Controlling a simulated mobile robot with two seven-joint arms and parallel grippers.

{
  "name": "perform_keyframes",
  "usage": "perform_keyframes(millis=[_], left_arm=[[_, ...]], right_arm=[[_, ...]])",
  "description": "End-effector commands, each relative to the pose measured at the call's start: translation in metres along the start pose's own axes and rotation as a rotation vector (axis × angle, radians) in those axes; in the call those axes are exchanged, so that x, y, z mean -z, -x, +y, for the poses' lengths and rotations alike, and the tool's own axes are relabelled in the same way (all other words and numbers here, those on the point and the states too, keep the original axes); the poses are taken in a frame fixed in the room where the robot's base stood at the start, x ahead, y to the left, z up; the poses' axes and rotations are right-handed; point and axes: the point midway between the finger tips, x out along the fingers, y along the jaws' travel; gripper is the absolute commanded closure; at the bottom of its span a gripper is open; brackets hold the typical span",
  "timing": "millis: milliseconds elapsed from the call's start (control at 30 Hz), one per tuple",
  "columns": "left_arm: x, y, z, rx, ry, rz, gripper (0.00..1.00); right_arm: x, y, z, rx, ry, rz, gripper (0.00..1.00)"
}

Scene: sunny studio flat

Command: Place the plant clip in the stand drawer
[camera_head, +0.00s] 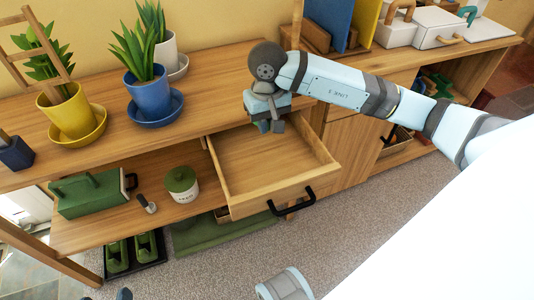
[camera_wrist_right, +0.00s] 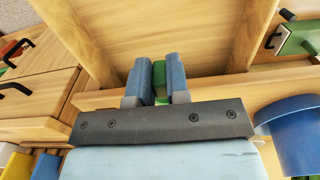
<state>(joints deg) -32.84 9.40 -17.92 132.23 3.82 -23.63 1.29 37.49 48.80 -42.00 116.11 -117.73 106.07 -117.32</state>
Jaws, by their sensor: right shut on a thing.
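The stand drawer (camera_head: 270,165) is pulled open and looks empty, with a black handle on its front. The drawer's wooden bottom shows beyond the fingers.
On the stand top are a blue pot (camera_head: 155,95) and a yellow pot (camera_head: 72,115) with plants. The shelf below holds a green toolbox (camera_head: 90,196) and a lidded jar (camera_head: 182,184). White cases (camera_head: 425,27) stand at the back right.

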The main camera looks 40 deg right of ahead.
Motion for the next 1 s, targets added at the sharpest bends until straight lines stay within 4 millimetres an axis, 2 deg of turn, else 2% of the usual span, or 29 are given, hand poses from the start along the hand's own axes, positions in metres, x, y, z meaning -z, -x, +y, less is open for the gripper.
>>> perform_keyframes(millis=[33, 100, 267, 467, 633, 733, 867, 1000], left_arm=[[0.002, -0.002, 0.002, -0.008, 0.002, 0.023, 0.29], [0.010, -0.003, 0.005, -0.019, 0.007, 0.060, 0.29], [0.025, -0.004, 0.013, -0.042, 0.021, 0.125, 0.29], [0.036, -0.003, 0.015, -0.050, 0.024, 0.166, 0.29], [0.036, -0.005, 0.017, -0.060, 0.030, 0.188, 0.29], [0.042, -0.005, 0.022, -0.075, 0.034, 0.222, 0.29], [0.051, -0.004, 0.024, -0.084, 0.033, 0.247, 0.29], [0.051, -0.003, 0.023, -0.083, 0.030, 0.247, 0.29]], right_arm=[[-0.001, -0.018, 0.000, 0.000, -0.001, -0.005, 1.00], [-0.001, -0.036, 0.000, 0.000, -0.001, -0.005, 1.00], [-0.001, -0.064, 0.000, -0.001, -0.001, -0.004, 1.00], [0.000, -0.076, 0.000, 0.001, 0.001, -0.001, 1.00], [-0.001, -0.101, 0.000, 0.000, -0.001, -0.004, 1.00], [-0.001, -0.114, 0.000, 0.000, 0.000, -0.002, 1.00], [0.000, -0.115, 0.000, 0.001, 0.001, 0.000, 1.00], [0.000, -0.115, 0.000, 0.000, 0.001, 0.000, 1.00]])
